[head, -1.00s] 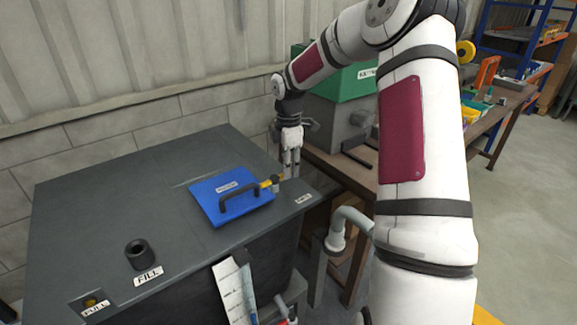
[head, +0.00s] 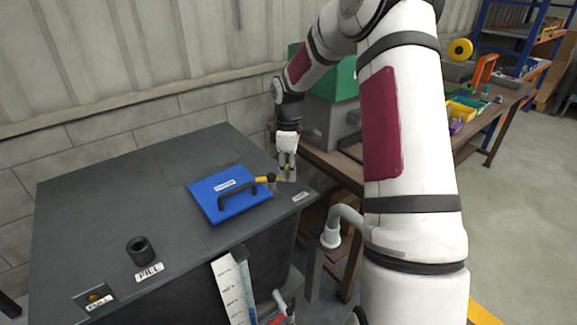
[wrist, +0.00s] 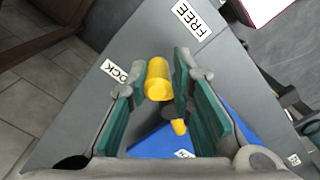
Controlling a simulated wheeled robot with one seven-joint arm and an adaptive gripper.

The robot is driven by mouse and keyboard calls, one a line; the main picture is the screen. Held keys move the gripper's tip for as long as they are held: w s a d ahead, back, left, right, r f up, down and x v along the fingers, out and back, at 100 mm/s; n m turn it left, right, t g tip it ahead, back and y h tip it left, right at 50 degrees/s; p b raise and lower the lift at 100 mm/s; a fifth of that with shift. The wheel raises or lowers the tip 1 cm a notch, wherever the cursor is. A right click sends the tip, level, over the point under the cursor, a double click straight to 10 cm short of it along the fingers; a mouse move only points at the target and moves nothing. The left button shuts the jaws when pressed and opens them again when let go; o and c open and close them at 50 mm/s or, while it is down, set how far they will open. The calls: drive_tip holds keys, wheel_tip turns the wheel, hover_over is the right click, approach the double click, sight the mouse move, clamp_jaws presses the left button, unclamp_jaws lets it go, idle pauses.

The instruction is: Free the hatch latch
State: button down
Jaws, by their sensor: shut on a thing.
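The blue hatch (head: 215,205) with a black handle (head: 238,192) lies on the dark tank top. The hatch latch is at the hatch's right edge; its yellow part (head: 265,179) shows in the head view. In the wrist view the latch's yellow knob (wrist: 158,80) stands between my fingertips, with a dark part and a small yellow tip below it. My gripper (head: 287,176) points down beside the hatch and is shut on the latch knob. A FREE label (wrist: 193,20) and a partly hidden LOCK label (wrist: 112,72) lie on either side of the knob.
The tank top (head: 110,185) also bears a black FILL neck (head: 140,250) and a FULL indicator (head: 95,297). A grey pipe (head: 340,222) stands right of the tank. Behind is a bench with a green box (head: 335,80).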

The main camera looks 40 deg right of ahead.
drive_tip(key=m, duration=0.2)
drive_tip(key=s+a+m, duration=0.1)
drive_tip(key=m, duration=0.2)
drive_tip(key=shift+s+a+r+m, duration=0.15)
drive_tip(key=shift+s+a+m, duration=0.05)
drive_tip(key=shift+m, duration=0.1)
drive_tip(key=m, duration=0.1)
drive_tip(key=a+m, duration=0.1)
drive_tip(key=m, duration=0.1)
drive_tip(key=shift+s+a+m, duration=0.15)
drive_tip(key=shift+s+m, duration=0.15)
drive_tip(key=shift+s+a+m, duration=0.1)
drive_tip(key=shift+a+m, duration=0.2)
drive_tip(key=shift+m, duration=0.5)
drive_tip(key=shift+s+a+m, duration=0.1)
drive_tip(key=shift+a+m, duration=0.2)
drive_tip(key=shift+m, duration=0.5)
drive_tip(key=c, duration=1.5)
unclamp_jaws()
drive_tip(key=shift+a, duration=0.1)
